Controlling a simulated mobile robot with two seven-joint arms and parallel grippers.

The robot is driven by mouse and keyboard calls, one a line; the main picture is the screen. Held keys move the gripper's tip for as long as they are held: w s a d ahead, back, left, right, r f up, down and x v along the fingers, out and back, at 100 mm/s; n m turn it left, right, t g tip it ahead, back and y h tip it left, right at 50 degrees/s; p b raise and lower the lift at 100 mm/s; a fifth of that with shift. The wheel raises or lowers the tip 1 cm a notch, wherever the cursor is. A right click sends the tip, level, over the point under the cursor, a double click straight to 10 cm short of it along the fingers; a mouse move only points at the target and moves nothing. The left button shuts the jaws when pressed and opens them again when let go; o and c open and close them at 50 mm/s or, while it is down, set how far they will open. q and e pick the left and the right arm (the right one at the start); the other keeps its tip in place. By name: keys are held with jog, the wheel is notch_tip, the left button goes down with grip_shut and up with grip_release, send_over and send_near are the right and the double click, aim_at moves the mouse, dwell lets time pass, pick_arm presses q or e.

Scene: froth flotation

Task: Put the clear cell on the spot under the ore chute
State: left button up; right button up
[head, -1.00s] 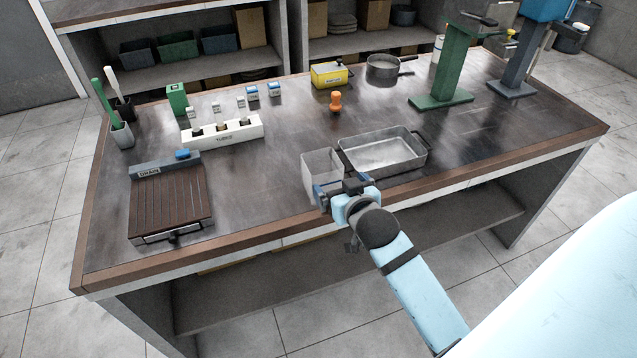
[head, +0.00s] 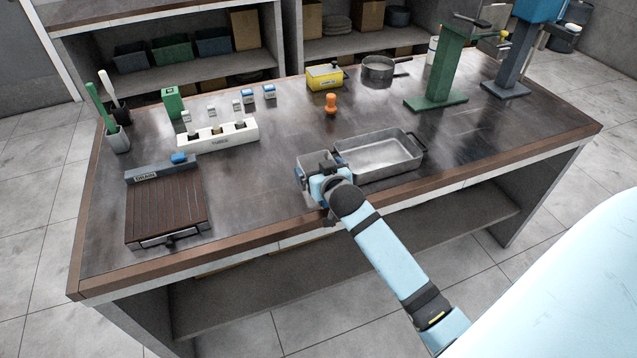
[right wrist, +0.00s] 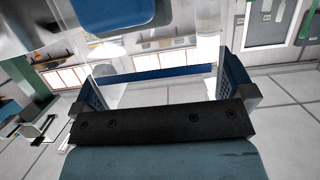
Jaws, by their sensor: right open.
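The clear cell (head: 309,196), a see-through open box, stands upright near the table's front edge, against or just left of the metal tray. My right gripper (head: 316,171) is at the cell's upper part and hides much of it. In the right wrist view its two blue-padded fingers (right wrist: 160,84) are wide apart, with see-through walls between and beyond them. I cannot tell whether either finger touches the cell. A green stand (head: 447,75) and a blue-grey stand with a blue head (head: 516,60) are at the back right. The spot under the chute is not clearly visible. My left gripper is out of view.
The metal tray (head: 412,163) is close right of the cell. A slatted drain rack (head: 166,210) is at the left front, a white holder (head: 218,136) behind it. An orange object (head: 330,104) and a yellow box (head: 324,77) stand farther back. The table's right side is bare.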

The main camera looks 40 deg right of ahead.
jog(key=c, duration=1.2)
